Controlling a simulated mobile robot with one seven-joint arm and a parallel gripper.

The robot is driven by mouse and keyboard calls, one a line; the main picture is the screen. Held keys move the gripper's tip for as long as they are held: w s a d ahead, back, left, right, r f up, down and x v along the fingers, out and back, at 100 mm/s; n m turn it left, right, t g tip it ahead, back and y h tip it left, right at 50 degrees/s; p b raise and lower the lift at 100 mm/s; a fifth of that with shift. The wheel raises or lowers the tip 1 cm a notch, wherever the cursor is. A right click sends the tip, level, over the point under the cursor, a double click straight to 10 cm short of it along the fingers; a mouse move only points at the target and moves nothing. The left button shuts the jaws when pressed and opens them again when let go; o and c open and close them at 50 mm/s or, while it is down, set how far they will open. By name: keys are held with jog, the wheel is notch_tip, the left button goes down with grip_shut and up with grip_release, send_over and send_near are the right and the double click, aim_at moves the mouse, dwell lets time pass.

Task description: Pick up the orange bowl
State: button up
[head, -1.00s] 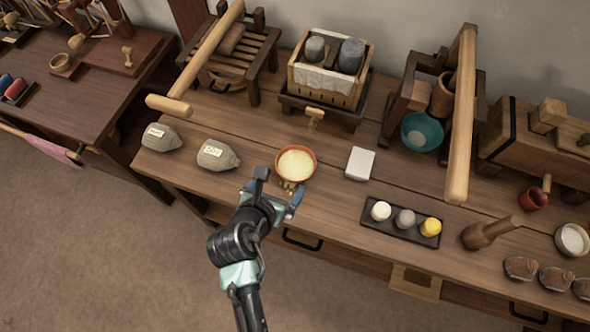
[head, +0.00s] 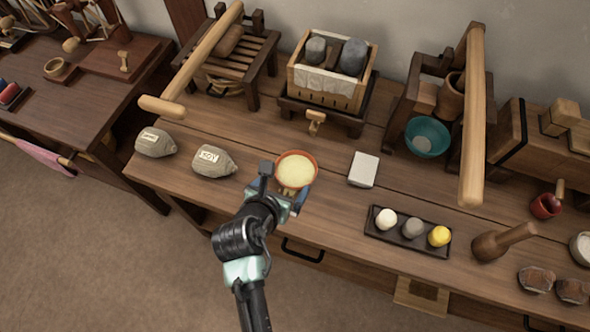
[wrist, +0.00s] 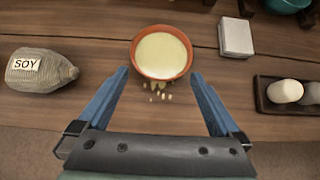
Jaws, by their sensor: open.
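The orange bowl (head: 313,158) stands upright on the wooden table and holds a pale yellow filling. It also shows in the wrist view (wrist: 136,62), ahead of my fingers. My gripper (head: 284,186) is at the near side of the bowl. In the wrist view my gripper (wrist: 159,78) has its two blue fingers apart, one toward each side of the bowl, with nothing held between them. A few pale crumbs (wrist: 160,93) lie on the table just in front of the bowl. In the head view my gripper partly hides the bowl's near side.
A grey sack labelled SOY (wrist: 40,70) lies left of the bowl, with another sack (head: 156,142) beyond it. A white block (head: 363,169) lies to the right. A dark tray (head: 376,233) with three balls is at the front right. A wooden crate (head: 330,88) stands behind.

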jog(key=p+v, duration=1)
jog(key=p, duration=0.1)
dwell(0.3)
